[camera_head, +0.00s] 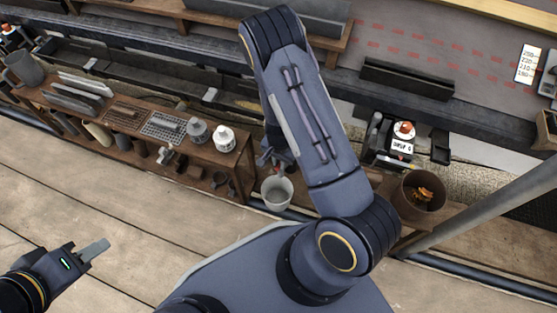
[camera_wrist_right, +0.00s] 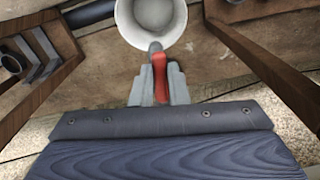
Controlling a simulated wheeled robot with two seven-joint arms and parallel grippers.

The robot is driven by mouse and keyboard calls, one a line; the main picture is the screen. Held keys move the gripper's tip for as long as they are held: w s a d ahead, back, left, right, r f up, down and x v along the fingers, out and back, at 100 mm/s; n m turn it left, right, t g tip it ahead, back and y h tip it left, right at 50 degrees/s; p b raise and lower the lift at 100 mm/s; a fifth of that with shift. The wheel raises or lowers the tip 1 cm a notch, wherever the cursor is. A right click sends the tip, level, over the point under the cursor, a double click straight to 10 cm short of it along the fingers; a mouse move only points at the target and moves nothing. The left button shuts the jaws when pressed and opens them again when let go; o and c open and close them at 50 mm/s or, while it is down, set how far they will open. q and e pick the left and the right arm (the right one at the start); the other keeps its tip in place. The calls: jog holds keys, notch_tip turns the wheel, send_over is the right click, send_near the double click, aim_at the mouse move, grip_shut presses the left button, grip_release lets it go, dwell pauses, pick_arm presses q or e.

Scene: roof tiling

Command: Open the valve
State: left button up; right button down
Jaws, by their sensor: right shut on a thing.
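A red lever-like handle (camera_wrist_right: 160,76) shows in the right wrist view, and I take it for the valve's handle. My right gripper (camera_wrist_right: 158,85) is shut on it, with one grey finger on each side. A pale round bucket (camera_wrist_right: 154,14) lies just beyond the handle. In the head view my right arm hides most of that place, and the bucket (camera_head: 277,192) stands beside the bench end. The valve's body is hidden. My left gripper (camera_head: 98,248) is over the plank floor at the lower left, away from everything; its finger gap cannot be made out.
A wooden bench (camera_head: 185,165) with tools, racks and small pots runs along the left. A brown pot (camera_head: 419,194) and a labelled device (camera_head: 398,142) stand to the right. A grey pole (camera_head: 490,207) crosses at the right. The plank floor at the lower left is clear.

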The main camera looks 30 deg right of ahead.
jog(key=shift+s+d+n, duration=0.2)
jog(key=shift+s+n, duration=0.1)
jog(key=shift+n, duration=0.8)
jog(key=c, duration=1.4)
grip_release()
notch_tip(320, 180, up, 8)
jog(key=p, duration=0.4)
jog(key=shift+f, duration=0.1)
